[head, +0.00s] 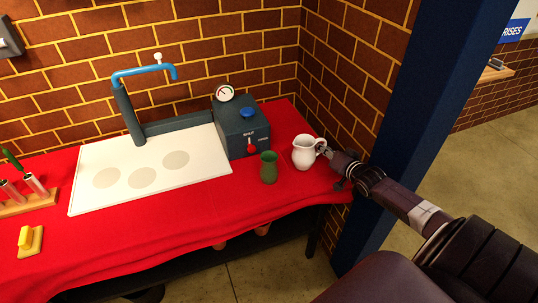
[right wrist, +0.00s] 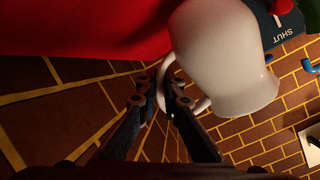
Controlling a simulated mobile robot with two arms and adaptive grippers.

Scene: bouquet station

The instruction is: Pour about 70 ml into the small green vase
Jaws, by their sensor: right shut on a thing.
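The small green vase (head: 269,167) stands upright on the red-covered table, in front of a dark box. A white pitcher (head: 304,153) is upright just right of the vase, at the table's right end, apart from it; I cannot tell whether its base touches the cloth. My right gripper (head: 330,154) is shut on the pitcher's handle, which faces right. In the right wrist view the white pitcher (right wrist: 215,50) fills the upper middle, its handle between the fingers (right wrist: 172,95). The contents of the pitcher and vase are hidden. My left gripper is not in view.
The dark box (head: 241,130) has a gauge, a blue knob and a red knob. A white board (head: 150,168) with grey discs lies under a blue tap (head: 143,72). A yellow block (head: 30,241) and a wooden rack (head: 28,202) are at left. A blue post (head: 395,130) stands right.

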